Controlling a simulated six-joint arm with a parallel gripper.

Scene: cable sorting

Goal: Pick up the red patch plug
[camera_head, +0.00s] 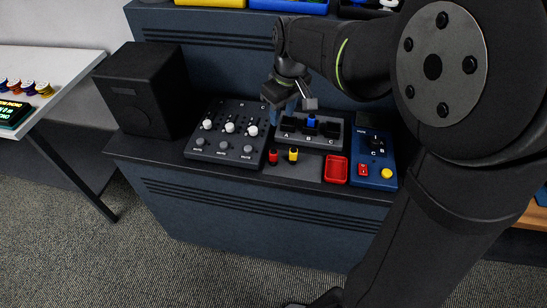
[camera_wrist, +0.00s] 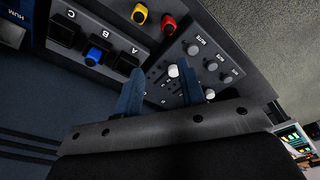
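The red patch plug (camera_head: 273,157) stands at the front of the console, between the mixer and the yellow plug (camera_head: 293,155). In the wrist view the red plug (camera_wrist: 169,26) shows at the top, beyond my fingertips. My gripper (camera_head: 281,102) is above the back of the console, between the mixer and the patch panel, behind the red plug. In the wrist view its two blue fingers (camera_wrist: 162,70) are apart with nothing held between them.
The patch panel (camera_head: 325,141) has sockets A, B and C, with a blue plug (camera_head: 311,120) at B. The mixer (camera_head: 236,115) with raised knobs is left of it. A red tray (camera_head: 336,170) and a blue control box (camera_head: 375,182) lie to the right. A black speaker (camera_head: 143,87) stands far left.

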